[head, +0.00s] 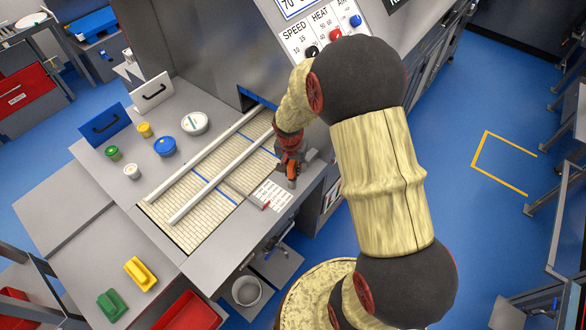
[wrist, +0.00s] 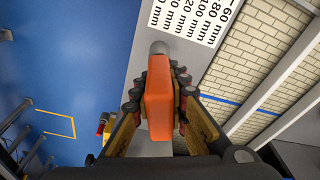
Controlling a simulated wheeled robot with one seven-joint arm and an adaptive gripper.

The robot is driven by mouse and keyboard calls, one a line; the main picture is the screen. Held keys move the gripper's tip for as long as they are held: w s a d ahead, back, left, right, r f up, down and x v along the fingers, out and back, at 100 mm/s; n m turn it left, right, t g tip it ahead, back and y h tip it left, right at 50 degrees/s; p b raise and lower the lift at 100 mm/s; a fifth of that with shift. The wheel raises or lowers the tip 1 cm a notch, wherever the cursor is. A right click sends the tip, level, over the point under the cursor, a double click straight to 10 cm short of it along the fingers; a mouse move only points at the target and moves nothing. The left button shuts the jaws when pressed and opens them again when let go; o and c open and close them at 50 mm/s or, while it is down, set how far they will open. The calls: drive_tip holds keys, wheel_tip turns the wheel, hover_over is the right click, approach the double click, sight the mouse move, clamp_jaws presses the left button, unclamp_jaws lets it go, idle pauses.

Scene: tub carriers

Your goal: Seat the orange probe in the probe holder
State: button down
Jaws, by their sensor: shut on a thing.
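The orange probe (wrist: 159,103) is a block-like orange body with a grey rounded end (wrist: 158,47). My gripper (wrist: 158,84) is shut on it, with one finger on each side, and the grey end points away from the wrist. In the head view my gripper (head: 289,160) is at the right edge of the worktop, beside the printed label sheet, and the probe (head: 292,182) shows as a small orange patch below it. I cannot pick out the probe holder for certain in either view.
A tiled conveyor bed (head: 195,204) with two pale rails lies left of my gripper. The label sheet (head: 272,195) lies beside it. Lidded tubs, including a blue one (head: 164,146), stand at the back left. The control panel (head: 318,38) rises behind. Blue floor is open at right.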

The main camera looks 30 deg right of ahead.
sight(291, 162)
drive_tip(key=shift+f+b, duration=0.3)
drive_tip(key=shift+f, duration=0.15)
drive_tip(key=c, duration=1.7)
unclamp_jaws()
drive_tip(key=shift+o, duration=0.2)
drive_tip(key=shift+r, duration=0.1)
drive_tip(key=r, duration=0.4)
drive_tip(key=a+r, duration=0.1)
drive_tip(key=r, duration=0.2)
drive_tip(key=s+r, duration=0.1)
drive_tip(key=r, duration=0.3)
drive_tip(key=shift+a+r, duration=0.15)
drive_tip(key=shift+r, duration=0.2)
